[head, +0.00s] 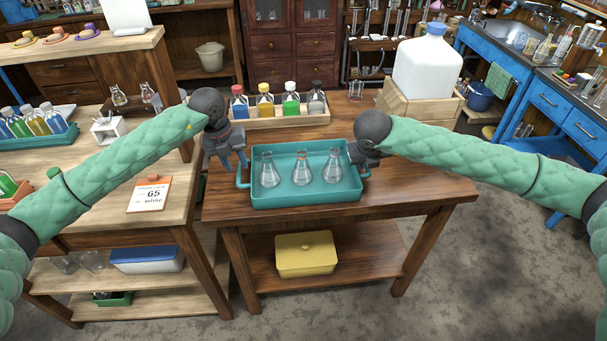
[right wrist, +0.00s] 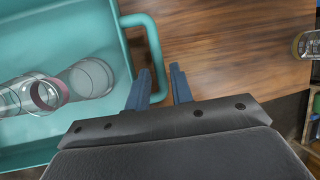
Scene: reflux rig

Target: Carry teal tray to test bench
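The teal tray (head: 305,197) lies flat on the dark wooden table and holds three clear flasks (head: 304,170). Its right handle (right wrist: 150,45) shows in the right wrist view. My right gripper (right wrist: 160,85) has its fingers apart, one on each side of that handle's bar; a firm grip does not show. In the head view, its fingers are partly hidden at the tray's right end. My left gripper (head: 228,163) is open by the tray's left handle (head: 241,178), its fingers pointing down. Which surface is the test bench is not clear.
A wooden rack with several capped bottles (head: 277,117) stands behind the tray. A large white jug (head: 427,68) sits at the table's back right. A light wooden bench (head: 105,205) with a card adjoins at left. A blue bench (head: 550,102) stands at right across open floor.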

